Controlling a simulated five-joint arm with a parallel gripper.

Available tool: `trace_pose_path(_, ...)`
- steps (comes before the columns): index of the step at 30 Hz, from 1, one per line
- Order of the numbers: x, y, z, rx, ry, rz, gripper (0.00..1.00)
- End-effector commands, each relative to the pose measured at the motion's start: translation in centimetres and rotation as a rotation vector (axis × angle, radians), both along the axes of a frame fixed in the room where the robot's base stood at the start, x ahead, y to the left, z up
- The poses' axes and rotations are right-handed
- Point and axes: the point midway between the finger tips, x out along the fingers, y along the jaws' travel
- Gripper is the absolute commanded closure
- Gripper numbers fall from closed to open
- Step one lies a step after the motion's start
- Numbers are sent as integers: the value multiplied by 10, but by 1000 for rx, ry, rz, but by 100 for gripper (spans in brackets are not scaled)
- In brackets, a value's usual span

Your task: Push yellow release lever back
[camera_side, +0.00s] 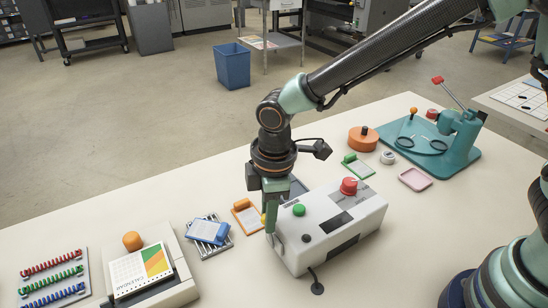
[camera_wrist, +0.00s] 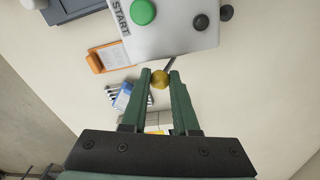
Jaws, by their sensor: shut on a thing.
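The yellow release lever shows in the wrist view as a round yellow knob (camera_wrist: 159,79) on a thin dark stem, beside the end of the white laminator (camera_wrist: 180,30). My gripper (camera_wrist: 160,82) has its two green fingertips closed on either side of the knob. In the side view my gripper (camera_side: 268,215) points down at the left end of the laminator (camera_side: 345,235). A small bit of yellow (camera_side: 263,220) shows there, mostly hidden by the fingers. The laminator has a green button (camera_side: 299,210) and a red button (camera_side: 348,187) on top.
An orange clipboard (camera_side: 246,216) and a blue booklet (camera_side: 208,230) on a wire rack lie left of the laminator. A calendar machine (camera_side: 150,275) stands further left. An orange round container (camera_side: 362,140) and a teal press (camera_side: 460,135) stand at the back right. The front table area is clear.

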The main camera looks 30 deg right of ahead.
Motion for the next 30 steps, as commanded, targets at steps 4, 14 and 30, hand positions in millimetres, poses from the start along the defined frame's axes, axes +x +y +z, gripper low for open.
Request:
trace_pose_path(4, 0, 1, 1, 10, -14, 1, 100)
trace_pose_path(14, 0, 2, 1, 9, -13, 2, 42)
trace_pose_path(30, -2, 1, 35, 11, -16, 2, 42)
